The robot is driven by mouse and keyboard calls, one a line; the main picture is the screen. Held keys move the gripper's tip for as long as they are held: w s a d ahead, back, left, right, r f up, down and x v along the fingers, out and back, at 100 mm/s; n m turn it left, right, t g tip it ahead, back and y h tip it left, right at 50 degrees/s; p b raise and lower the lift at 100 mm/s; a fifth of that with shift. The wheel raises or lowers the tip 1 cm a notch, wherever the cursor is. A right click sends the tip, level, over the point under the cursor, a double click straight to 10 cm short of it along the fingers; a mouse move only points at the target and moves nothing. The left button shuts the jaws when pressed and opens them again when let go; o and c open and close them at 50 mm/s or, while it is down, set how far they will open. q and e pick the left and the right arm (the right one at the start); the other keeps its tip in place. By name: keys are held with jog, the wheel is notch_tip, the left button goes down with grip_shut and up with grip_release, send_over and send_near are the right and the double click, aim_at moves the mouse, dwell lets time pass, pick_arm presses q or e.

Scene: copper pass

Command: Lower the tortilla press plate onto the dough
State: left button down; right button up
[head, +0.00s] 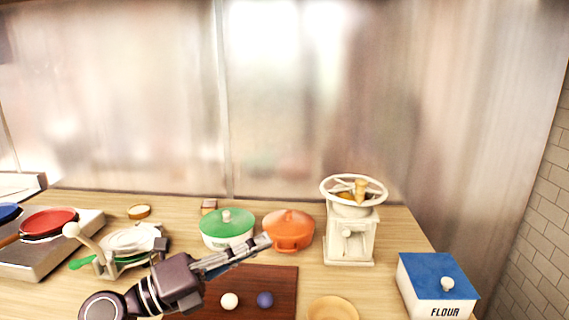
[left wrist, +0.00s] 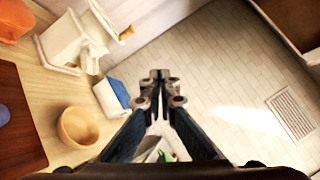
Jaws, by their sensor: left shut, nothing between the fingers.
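The tortilla press (head: 130,240) stands at the left of the counter in the head view. It shows white round plate shapes, green parts low down, and a pale lever that slants up to a white ball knob (head: 71,230). I cannot tell how far apart its plates are, and no dough shows between them. My left gripper (head: 266,241) is shut and empty, to the right of the press and in front of the green and orange pots. In the left wrist view its fingertips (left wrist: 160,76) meet. My right gripper is not in view.
A brown board (head: 285,284) carries a white ball (head: 229,301) and a blue ball (head: 265,299). A green-lidded pot (head: 226,232), an orange pot (head: 290,236), a white grinder (head: 350,240), a flour box (head: 440,292) and a wooden bowl (head: 333,309) stand around. A stove (head: 30,258) holds pans.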

pick_arm(q)
jog(key=w+a+f+n+t+y, duration=0.1)
jog(key=w+a+n+t+y, duration=0.2)
jog(key=a+n+t+y, duration=1.15)
jog(key=s+a+f+n+g+y, duration=0.25)
jog(key=f+n+g, duration=0.25)
jog(key=f+n, duration=0.4)
jog(key=s+a+f+n+g+y, duration=0.25)
jog(key=f+n+g, duration=0.35)
jog(key=f, duration=0.4)
jog(key=s+d+f+n+g+h, duration=0.15)
jog(key=s+f+g, duration=0.35)
jog(key=s+f, duration=0.65)
jog(key=s+d+f+n+g+h, duration=0.1)
jog(key=s+d+f+n+g, duration=0.4)
jog(key=s, duration=1)
notch_tip(320, 180, down, 30)
jog(key=s+a+r+m+g, duration=0.1)
jog(key=s+a+m, duration=0.1)
jog(key=a, duration=0.1)
jog(key=s+a+f+g, duration=0.1)
jog(key=s+a+f, duration=0.1)
jog(key=s+f, duration=1.4)
jog(key=shift+s+a+m, duration=0.2)
jog(key=shift+a+m, duration=0.1)
